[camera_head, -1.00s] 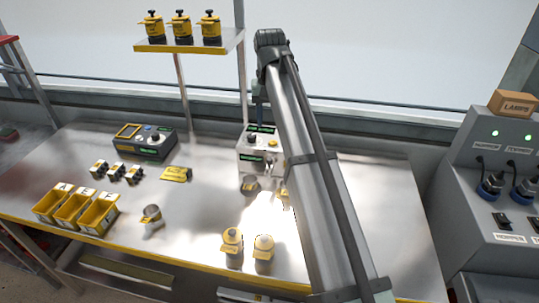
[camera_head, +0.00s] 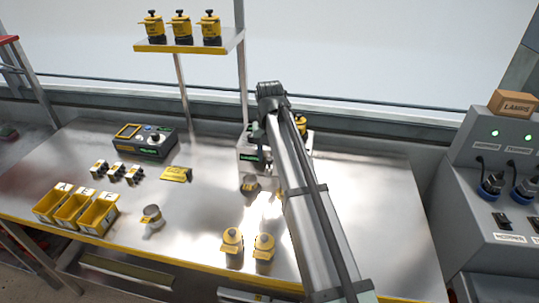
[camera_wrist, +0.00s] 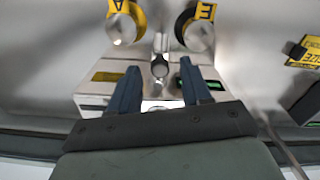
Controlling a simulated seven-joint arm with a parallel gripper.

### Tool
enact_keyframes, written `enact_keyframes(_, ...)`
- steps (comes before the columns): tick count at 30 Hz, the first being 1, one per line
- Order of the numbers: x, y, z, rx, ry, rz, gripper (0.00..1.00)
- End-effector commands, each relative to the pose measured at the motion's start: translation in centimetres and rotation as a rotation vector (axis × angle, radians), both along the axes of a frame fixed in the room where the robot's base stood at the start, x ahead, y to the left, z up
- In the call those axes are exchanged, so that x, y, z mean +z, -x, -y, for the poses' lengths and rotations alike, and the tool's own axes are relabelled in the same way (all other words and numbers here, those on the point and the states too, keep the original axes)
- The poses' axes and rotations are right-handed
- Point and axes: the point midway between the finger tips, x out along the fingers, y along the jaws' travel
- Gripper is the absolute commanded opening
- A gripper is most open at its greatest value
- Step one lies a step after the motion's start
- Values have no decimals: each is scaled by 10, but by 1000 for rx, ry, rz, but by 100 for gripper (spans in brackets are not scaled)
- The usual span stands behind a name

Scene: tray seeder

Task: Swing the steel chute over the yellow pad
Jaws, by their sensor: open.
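The seeder (camera_head: 247,152) is a steel box at the back of the bench, partly hidden by my arm. In the wrist view, a narrow steel piece with a round grey end (camera_wrist: 160,67), apparently the chute, lies between my fingertips. A yellow pad (camera_wrist: 108,76) shows on the seeder to the left of it, and a green patch shows to the right. My gripper (camera_wrist: 160,75) is open, with one dark blue finger on each side of the steel piece and visible gaps to it. Depth and contact cannot be told. The head view hides the fingertips.
Two steel cups with yellow collars marked A (camera_wrist: 122,28) and E (camera_wrist: 198,32) flank the chute closely. Two yellow-topped jars (camera_head: 232,240) stand at the front edge. Yellow bins (camera_head: 75,210), a loose cup (camera_head: 151,215) and a yellow plate (camera_head: 176,174) lie left. The bench's right side is clear.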

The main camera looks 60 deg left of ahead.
Motion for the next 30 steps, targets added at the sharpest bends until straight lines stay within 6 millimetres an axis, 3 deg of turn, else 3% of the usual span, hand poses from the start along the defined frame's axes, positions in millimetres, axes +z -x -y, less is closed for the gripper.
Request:
enact_keyframes(12, -5, 0, 0, 0, 0, 0, 47)
enact_keyframes(27, -5, 0, 0, 0, 0, 0, 0)
enact_keyframes(30, -5, 0, 0, 0, 0, 0, 0)
